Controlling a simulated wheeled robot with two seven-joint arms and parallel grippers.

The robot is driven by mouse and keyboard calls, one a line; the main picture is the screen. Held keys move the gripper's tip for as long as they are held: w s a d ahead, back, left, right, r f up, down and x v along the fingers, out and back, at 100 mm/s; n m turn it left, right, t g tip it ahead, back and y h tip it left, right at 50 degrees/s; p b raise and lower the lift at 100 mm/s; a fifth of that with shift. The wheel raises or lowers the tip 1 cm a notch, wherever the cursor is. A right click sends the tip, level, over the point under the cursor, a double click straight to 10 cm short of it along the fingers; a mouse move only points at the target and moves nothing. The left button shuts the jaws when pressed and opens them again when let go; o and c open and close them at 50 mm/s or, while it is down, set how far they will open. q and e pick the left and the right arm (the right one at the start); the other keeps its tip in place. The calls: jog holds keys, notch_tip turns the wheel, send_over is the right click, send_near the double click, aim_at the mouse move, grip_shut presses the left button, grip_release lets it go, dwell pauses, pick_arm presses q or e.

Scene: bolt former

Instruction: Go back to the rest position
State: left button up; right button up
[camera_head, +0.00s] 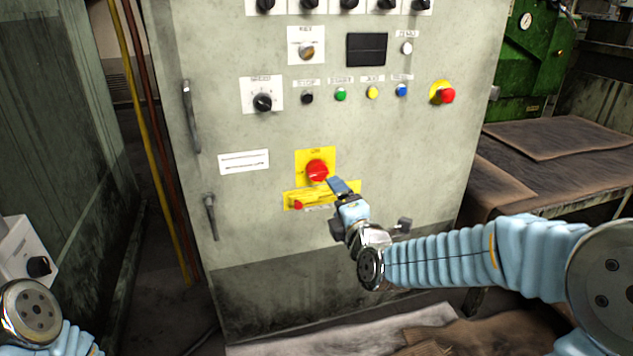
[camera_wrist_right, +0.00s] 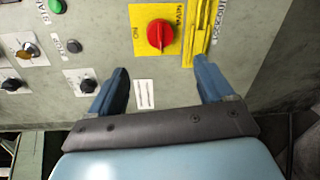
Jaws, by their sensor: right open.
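My right gripper (camera_head: 338,187) is in front of the grey control cabinet, close to the red rotary main switch (camera_head: 317,170) on its yellow plate. In the right wrist view my right gripper (camera_wrist_right: 166,88) is open, its two blue fingers wide apart with nothing between them. The red switch (camera_wrist_right: 160,34) shows beyond the fingertips in that view, apart from them. My left arm shows only in part at the lower left of the head view. The left gripper is out of the picture.
The cabinet (camera_head: 400,150) carries a row of buttons, a black knob (camera_head: 263,102) and a red emergency stop (camera_head: 446,95). A yellow lockout bar (camera_head: 340,194) sits below the switch. A brown-covered table (camera_head: 560,140) and a green machine (camera_head: 535,60) stand at right.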

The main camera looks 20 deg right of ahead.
jog(key=s+a+f+m+g+p, duration=0.1)
jog(key=s+f+m+g, duration=0.15)
jog(key=f, duration=0.65)
jog(key=s+a+f+m+g, duration=0.1)
jog(key=s+f+m+g, duration=0.2)
jog(key=f, duration=0.6)
jog(key=s+f+m+g+p, duration=0.1)
jog(key=f+m+g, duration=0.3)
jog(key=f, duration=0.6)
jog(key=s+a+f+m+g+y, duration=0.1)
jog(key=s+a+f+m+g, duration=0.2)
jog(key=s+f+m, duration=0.3)
jog(key=s+a+f+m+g+y, duration=0.2)
jog(key=s+f+m, duration=0.4)
jog(key=s, duration=0.6)
notch_tip(320, 180, down, 3)
jog(key=shift+a+r+m+g+y+p, duration=0.2)
jog(key=shift+a+m+g+y+p, duration=0.15)
jog(key=shift+a+g, duration=0.6)
jog(key=shift+d, duration=0.1)
